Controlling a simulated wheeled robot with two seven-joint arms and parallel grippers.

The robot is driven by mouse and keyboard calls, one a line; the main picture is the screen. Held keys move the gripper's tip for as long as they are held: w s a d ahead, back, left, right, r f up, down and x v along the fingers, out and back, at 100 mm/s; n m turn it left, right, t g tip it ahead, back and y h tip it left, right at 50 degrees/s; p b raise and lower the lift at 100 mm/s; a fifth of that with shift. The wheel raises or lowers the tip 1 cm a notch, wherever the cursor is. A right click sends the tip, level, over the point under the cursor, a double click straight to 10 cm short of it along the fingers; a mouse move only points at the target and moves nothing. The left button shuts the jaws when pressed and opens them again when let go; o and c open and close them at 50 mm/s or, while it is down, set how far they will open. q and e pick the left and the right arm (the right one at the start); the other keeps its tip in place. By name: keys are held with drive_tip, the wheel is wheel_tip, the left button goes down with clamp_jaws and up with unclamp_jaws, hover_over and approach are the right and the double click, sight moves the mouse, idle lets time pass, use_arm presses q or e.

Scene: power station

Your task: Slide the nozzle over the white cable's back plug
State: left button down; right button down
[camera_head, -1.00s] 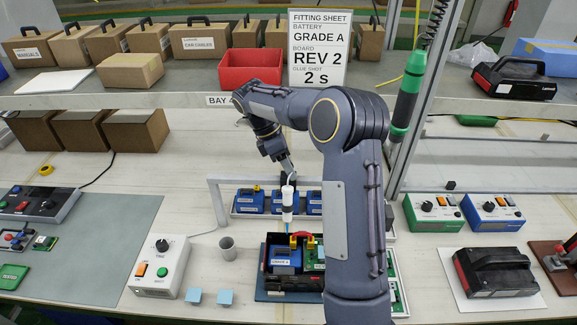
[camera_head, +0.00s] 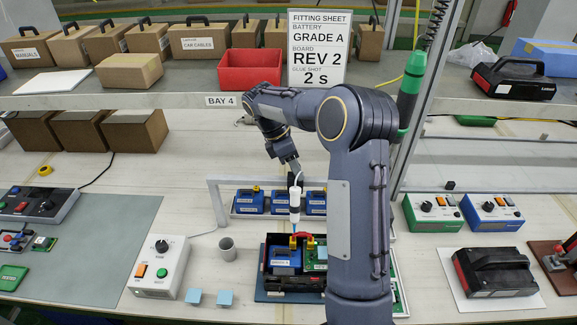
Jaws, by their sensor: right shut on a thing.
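My right gripper (camera_head: 294,181) is shut on a white glue dispenser (camera_head: 294,206), which hangs upright. Its slim blue nozzle (camera_head: 294,229) points down, over the back of the open black case (camera_head: 264,262). The nozzle tip is close to a yellow plug (camera_head: 292,242); I cannot tell whether they touch. A red cable (camera_head: 303,236) arches beside it. The case holds a blue battery (camera_head: 286,259) and a green board (camera_head: 314,252). I cannot make out the white cable, and my right arm hides the case's right part. My left gripper is not in view.
A low rack (camera_head: 240,213) with several blue batteries stands behind the case. A grey cup (camera_head: 227,248), two light-blue blocks (camera_head: 225,298) and a white control box (camera_head: 160,266) are at left. The fitting sheet (camera_head: 318,48) stands on the shelf above.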

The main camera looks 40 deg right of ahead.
drive_tip(key=s+d, duration=0.3)
drive_tip(key=d, duration=0.1)
drive_tip(key=s+d+p, duration=0.1)
drive_tip(key=s+d, duration=0.3)
drive_tip(key=shift+s+f, duration=0.1)
drive_tip(key=shift+s, duration=0.1)
drive_tip(key=c, duration=1.4)
unclamp_jaws()
drive_tip(key=shift+o, duration=1.1)
drive_tip(key=shift+s, duration=0.2)
drive_tip(key=shift+w, duration=0.15)
drive_tip(key=shift+w+r, duration=0.2)
drive_tip(key=shift+r, duration=0.35)
drive_tip(key=v, duration=0.7)
